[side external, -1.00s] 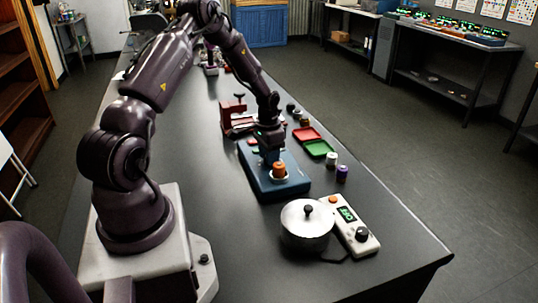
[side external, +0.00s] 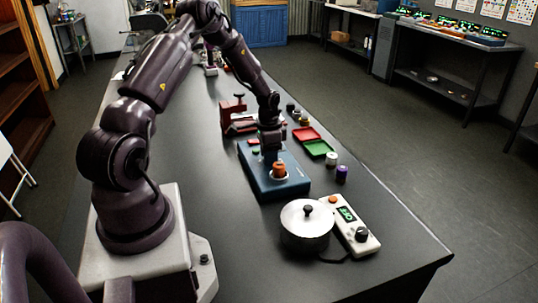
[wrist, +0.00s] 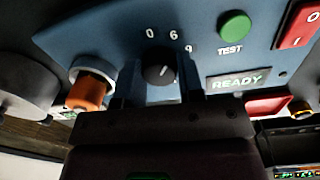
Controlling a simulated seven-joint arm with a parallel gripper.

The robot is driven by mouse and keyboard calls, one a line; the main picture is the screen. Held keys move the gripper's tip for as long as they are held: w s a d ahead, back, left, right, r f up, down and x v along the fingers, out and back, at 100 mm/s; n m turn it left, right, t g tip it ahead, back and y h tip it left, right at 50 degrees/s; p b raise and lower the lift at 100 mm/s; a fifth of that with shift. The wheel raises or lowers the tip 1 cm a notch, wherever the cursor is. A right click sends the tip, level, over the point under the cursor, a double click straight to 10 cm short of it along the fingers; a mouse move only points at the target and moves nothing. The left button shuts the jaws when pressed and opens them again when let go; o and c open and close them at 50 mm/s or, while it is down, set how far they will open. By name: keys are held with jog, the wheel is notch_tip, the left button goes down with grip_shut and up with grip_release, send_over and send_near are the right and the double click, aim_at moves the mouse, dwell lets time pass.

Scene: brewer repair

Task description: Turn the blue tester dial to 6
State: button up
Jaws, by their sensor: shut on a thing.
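The blue tester (side external: 262,187) lies on the dark bench, and its panel (wrist: 110,35) fills much of the wrist view. Its dial is a black round knob (wrist: 158,72) with a small white mark on its face. The figures 0, 6 and 9 are printed above it. The mark seems to point up toward the 6, but its exact angle is hard to read. My gripper (wrist: 158,85) is shut on the dial, with one finger on each side. In the side view my gripper (side external: 270,158) is low over the tester and hides the dial.
A green TEST button (wrist: 235,26), a READY display (wrist: 238,82) and a red switch (wrist: 298,26) are on the panel. An orange piece (wrist: 88,92) stands in a white ring close left of my fingers. A lidded pot (side external: 306,228) and a white meter (side external: 352,228) are nearby.

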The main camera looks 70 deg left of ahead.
jog(key=o, duration=0.9)
jog(key=shift+r, duration=0.1)
jog(key=r, duration=1.2)
jog(key=shift+a+r, duration=0.3)
jog(key=shift+r, duration=0.1)
